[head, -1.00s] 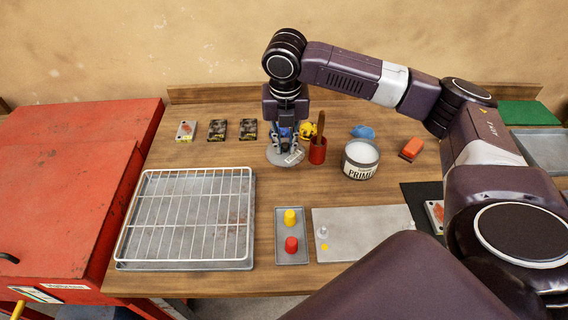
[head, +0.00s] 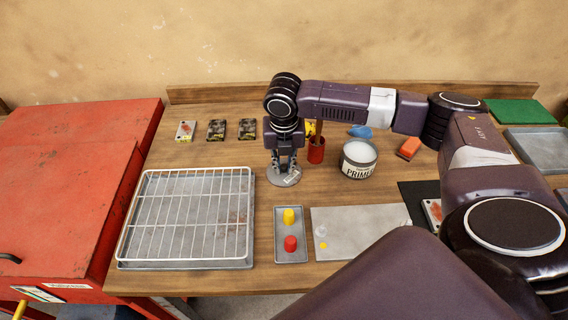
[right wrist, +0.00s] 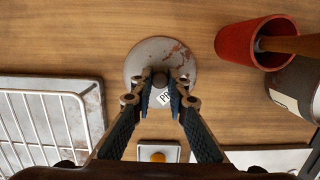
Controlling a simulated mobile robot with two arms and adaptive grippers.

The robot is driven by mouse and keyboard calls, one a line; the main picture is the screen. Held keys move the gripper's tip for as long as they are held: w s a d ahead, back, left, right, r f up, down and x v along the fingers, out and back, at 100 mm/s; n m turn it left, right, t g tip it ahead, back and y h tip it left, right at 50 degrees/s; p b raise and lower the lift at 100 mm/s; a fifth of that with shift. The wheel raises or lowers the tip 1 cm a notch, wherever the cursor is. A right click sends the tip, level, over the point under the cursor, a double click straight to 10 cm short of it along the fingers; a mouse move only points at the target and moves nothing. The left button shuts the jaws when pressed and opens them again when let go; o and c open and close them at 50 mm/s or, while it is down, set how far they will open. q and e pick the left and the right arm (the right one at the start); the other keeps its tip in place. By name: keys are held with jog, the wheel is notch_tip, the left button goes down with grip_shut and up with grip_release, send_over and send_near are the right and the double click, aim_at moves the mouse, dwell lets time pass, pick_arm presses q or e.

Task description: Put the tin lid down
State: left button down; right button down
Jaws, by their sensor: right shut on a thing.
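The tin lid (head: 277,181) is a round grey metal disc with a white label, lying flat at or just above the wooden bench; I cannot tell whether it touches. My right gripper (head: 284,169) points down over it. In the right wrist view, the fingertips of my right gripper (right wrist: 169,82) are closed on the small dark knob in the middle of the rust-marked lid (right wrist: 150,54). The open primer tin (head: 358,160) stands to the right, with pale contents. My left gripper is not in view.
A red cup with a wooden handle in it (head: 316,154) stands close right of the lid. A wire rack on a tray (head: 185,262) is at left. A small tray (head: 291,255) with yellow and red pieces and a grey plate (head: 375,245) lie in front. Bare wood surrounds the lid's near side.

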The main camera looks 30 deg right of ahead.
aim_at(284, 177)
jog(key=c, duration=1.9)
grip_release()
jog(key=shift+r, duration=0.4)
jog(key=r, duration=0.3)
jog(key=s+r+b, duration=0.1)
jog(key=r, duration=0.3)
jog(key=a+r, duration=0.1)
jog(key=r, duration=0.3)
jog(key=shift+s+r+b, duration=0.15)
jog(key=shift+s+b, duration=0.05)
jog(key=shift+b, duration=0.2)
